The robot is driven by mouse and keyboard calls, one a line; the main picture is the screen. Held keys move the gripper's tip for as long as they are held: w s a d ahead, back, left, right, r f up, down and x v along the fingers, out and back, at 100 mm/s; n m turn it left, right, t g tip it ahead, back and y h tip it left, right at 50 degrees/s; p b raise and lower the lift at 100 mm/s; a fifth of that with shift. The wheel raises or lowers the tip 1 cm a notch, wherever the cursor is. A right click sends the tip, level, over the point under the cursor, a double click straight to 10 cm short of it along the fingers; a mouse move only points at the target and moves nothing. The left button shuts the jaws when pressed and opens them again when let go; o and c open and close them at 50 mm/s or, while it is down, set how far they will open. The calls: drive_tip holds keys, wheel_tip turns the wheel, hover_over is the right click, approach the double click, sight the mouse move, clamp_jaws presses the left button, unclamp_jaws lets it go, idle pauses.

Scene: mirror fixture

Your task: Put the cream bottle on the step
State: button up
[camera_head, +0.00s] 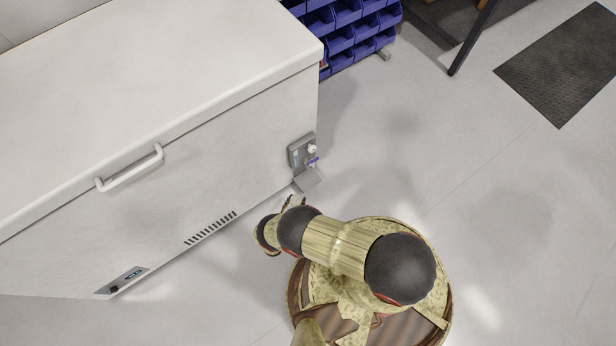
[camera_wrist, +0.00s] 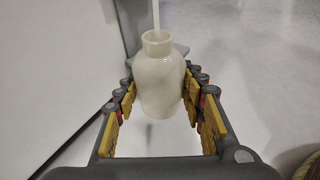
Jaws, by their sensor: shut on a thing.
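The cream bottle (camera_wrist: 157,82) is upright between the yellow-padded fingers of my gripper (camera_wrist: 161,79) in the wrist view. My gripper is shut on it, with a finger at each side of the body; the open neck points up. In the head view my gripper (camera_head: 293,201) is small and partly hidden by my wrist, beside the freezer's near right corner; I cannot make out the bottle in it for certain. A small grey ledge (camera_head: 309,180), which may be the step, juts out low at that corner, just beyond my gripper. A grey surface (camera_wrist: 181,49) shows behind the bottle.
A large white chest freezer (camera_head: 150,200) with a handle (camera_head: 130,168) fills the left. A grey panel (camera_head: 296,153) with small fittings is at its right end. Blue bins (camera_head: 340,38) stand behind. The floor on the right is clear, with a dark mat (camera_head: 560,70).

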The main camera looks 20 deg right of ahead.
drive_tip(key=b, duration=0.2)
hover_over(308, 179)
drive_tip(key=s+a, duration=0.2)
drive_tip(key=shift+s, duration=0.15)
drive_tip(key=b+x, duration=0.1)
drive_tip(key=x, duration=0.2)
drive_tip(key=shift+f, duration=0.25)
drive_tip(key=shift+f, duration=0.15)
drive_tip(key=o, duration=0.9)
drive_tip(key=shift+c, duration=0.2)
